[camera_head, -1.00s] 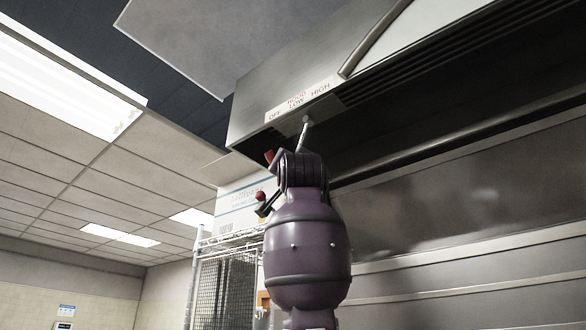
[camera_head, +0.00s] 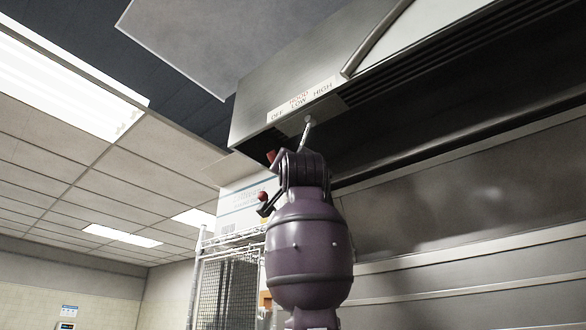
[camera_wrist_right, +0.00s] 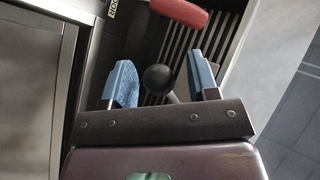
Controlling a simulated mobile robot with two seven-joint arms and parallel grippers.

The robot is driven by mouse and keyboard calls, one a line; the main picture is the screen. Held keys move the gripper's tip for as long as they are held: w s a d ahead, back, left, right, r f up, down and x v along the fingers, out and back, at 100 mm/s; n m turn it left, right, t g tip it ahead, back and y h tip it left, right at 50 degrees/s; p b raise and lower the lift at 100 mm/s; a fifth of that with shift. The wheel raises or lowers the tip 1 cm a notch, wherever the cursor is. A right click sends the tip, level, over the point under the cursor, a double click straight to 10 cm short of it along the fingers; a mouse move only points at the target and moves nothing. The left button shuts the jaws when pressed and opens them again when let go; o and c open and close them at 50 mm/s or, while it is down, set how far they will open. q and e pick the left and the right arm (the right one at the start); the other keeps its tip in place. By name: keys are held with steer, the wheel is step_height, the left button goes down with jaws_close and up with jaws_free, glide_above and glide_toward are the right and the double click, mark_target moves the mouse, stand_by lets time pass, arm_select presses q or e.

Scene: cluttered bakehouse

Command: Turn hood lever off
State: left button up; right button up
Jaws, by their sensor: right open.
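The hood lever (camera_head: 306,132) is a thin grey rod below the label strip (camera_head: 303,98) reading HOOD, OFF, LOW, HIGH. Its top sits under the LOW and HIGH end, and it slants down to the left. Its lower end is hidden behind my purple arm. In the right wrist view a dark ball knob (camera_wrist_right: 158,79) on a pale rod lies between the blue fingers of my right gripper (camera_wrist_right: 163,74). It looks like the lever's end. The gripper is open, with a gap on both sides of the knob. My left gripper is not in view.
A red handle (camera_wrist_right: 179,13) lies just beyond the fingertips. In the head view a red knob (camera_head: 262,196) on a black stem shows left of my arm. The steel hood (camera_head: 265,85) overhangs at right. A wire rack (camera_head: 225,275) holding a white box (camera_head: 240,208) stands behind.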

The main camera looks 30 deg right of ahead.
steer(key=b+v, duration=0.3)
steer(key=v, duration=0.7)
steer(key=shift+s+a+f+b, duration=0.15)
steer(key=shift+s+f+b, duration=0.1)
steer(key=shift+s+b, duration=0.05)
